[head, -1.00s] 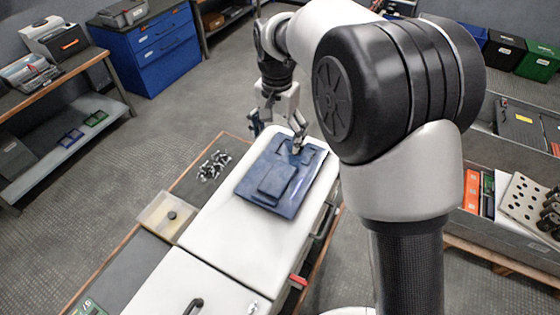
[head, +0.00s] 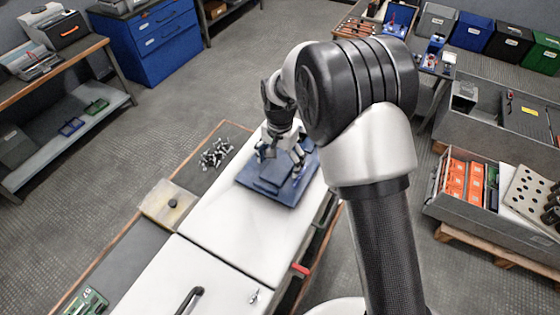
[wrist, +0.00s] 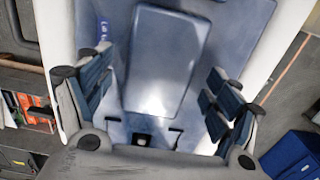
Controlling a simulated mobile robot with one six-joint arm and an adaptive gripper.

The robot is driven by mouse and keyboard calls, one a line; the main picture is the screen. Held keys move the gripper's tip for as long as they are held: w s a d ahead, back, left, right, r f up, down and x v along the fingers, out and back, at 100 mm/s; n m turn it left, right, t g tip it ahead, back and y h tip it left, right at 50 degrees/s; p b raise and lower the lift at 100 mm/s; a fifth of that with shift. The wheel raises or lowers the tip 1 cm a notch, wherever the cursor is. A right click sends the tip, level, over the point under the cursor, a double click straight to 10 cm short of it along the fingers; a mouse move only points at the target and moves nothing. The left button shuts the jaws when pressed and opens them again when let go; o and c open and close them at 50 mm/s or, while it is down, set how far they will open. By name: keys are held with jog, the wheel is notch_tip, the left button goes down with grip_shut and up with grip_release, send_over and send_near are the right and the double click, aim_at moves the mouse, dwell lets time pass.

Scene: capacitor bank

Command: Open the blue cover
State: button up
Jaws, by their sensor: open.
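The blue cover (head: 292,188) lies flat on top of the white cabinet (head: 225,224), with a raised rectangular panel in its middle. In the wrist view the cover's raised panel (wrist: 163,62) fills the centre, between my fingers. My gripper (head: 282,158) is over the far part of the cover, pointing down. In the wrist view my gripper (wrist: 160,100) is open, with its blue-padded fingers wide apart on either side of the panel and nothing between them. Whether the fingertips touch the cover cannot be told. The cover's far edge is partly hidden by my gripper.
Loose bolts (head: 216,153) and a clear tray (head: 170,205) lie left of the cabinet. A black handle (head: 190,299) stands up from the cabinet's near section. A grey crate with orange boxes (head: 466,180) stands at right.

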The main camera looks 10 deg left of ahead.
jog(key=c, duration=1.5)
jog(key=s+a, duration=0.3)
jog(key=s, duration=0.6)
jog(key=s+a+b, duration=0.1)
jog(key=s+a, duration=0.2)
jog(key=s, duration=0.6)
jog(key=s+a, duration=0.3)
jog(key=s, duration=0.6)
jog(key=shift+s+a+f+b, duration=0.1)
jog(key=shift+s+a+b, duration=0.1)
jog(key=shift+b, duration=0.1)
jog(key=o, duration=1.3)
jog(key=shift+s+a, duration=0.15)
jog(key=shift+s, duration=0.1)
jog(key=shift+o, duration=1)
jog(key=shift+w, duration=0.2)
notch_tip(320, 180, up, 12)
